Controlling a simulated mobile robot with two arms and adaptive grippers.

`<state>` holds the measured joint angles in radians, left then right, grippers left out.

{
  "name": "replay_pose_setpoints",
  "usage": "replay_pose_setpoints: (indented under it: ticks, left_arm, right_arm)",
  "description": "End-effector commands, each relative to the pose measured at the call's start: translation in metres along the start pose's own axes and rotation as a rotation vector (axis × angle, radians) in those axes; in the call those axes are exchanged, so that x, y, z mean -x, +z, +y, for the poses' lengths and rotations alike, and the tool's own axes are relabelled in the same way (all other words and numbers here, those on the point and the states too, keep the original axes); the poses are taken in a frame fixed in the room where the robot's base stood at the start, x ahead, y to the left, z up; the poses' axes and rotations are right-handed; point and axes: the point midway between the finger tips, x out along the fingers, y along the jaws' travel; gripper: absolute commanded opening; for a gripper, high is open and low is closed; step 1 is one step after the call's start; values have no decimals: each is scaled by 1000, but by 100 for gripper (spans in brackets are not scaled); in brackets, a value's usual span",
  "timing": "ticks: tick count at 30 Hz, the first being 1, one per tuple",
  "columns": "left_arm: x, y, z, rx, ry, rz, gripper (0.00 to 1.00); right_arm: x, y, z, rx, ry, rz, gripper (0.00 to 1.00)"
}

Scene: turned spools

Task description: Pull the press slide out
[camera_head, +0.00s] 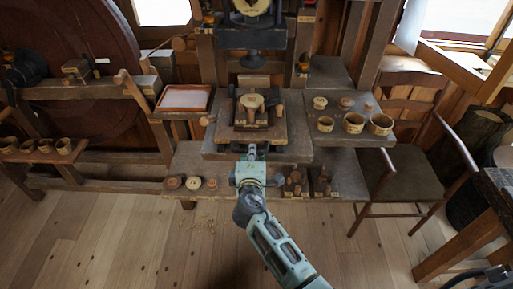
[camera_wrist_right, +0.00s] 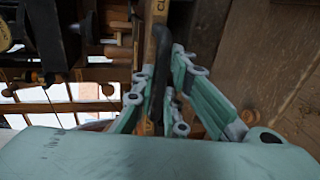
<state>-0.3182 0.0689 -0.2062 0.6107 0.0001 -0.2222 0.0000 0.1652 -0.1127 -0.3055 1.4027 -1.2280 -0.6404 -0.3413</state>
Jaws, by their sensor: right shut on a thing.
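The press slide (camera_head: 285,136) is a wooden board under the dark press head (camera_head: 254,37), with a round wooden piece (camera_head: 251,102) in a block on top. My right gripper (camera_head: 252,150) is at the slide's front edge, its arm reaching up from the bottom of the picture. In the right wrist view my right gripper (camera_wrist_right: 158,95) is shut on a dark upright handle (camera_wrist_right: 161,68), which runs between its fingers in front of a wooden strip. In the head view the gripper hides this handle.
Several wooden rings and cups (camera_head: 354,123) stand on the right bench. Round pieces (camera_head: 193,183) and small dark wooden pieces (camera_head: 295,183) lie on the low front shelf beside my wrist. A chair (camera_head: 405,175) stands right. The floor (camera_head: 130,235) in front is mostly clear.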

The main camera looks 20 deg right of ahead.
Motion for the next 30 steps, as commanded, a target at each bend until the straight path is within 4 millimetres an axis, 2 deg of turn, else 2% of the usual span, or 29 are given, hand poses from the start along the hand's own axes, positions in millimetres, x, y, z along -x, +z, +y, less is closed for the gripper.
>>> replay_pose_setpoints:
  ticks: [3,5,8,12,15,19,22,25,29,30]
  left_arm:
    - [1,12,-11,-3,-13,-16,40]
    - [1,10,-17,-2,-20,-14,40]
    - [1,-4,-23,-1,-27,5,40]
    - [1,-32,-25,0,-29,47,40]
    - [0,-40,-21,2,-25,59,40]
    - [0,-36,-12,6,-15,51,40]
    - [0,-24,-7,5,-9,35,40]
    - [0,-14,-6,4,-7,19,40]
    - [0,-9,-8,2,-9,11,40]
    - [0,-9,-9,2,-10,11,40]
  right_arm:
    - [23,1,-4,-1,1,-1,0]
    - [33,0,-5,0,2,-1,0]
    - [49,0,-8,1,3,0,0]
    - [65,0,-12,1,4,0,0]
    - [72,0,-13,2,3,0,0]
    - [76,0,-14,1,4,-1,0]
    - [77,0,-14,1,5,0,0]
    - [77,0,-14,1,5,0,0]
    - [77,0,-14,1,5,0,0]
    - [77,0,-13,1,5,0,13]
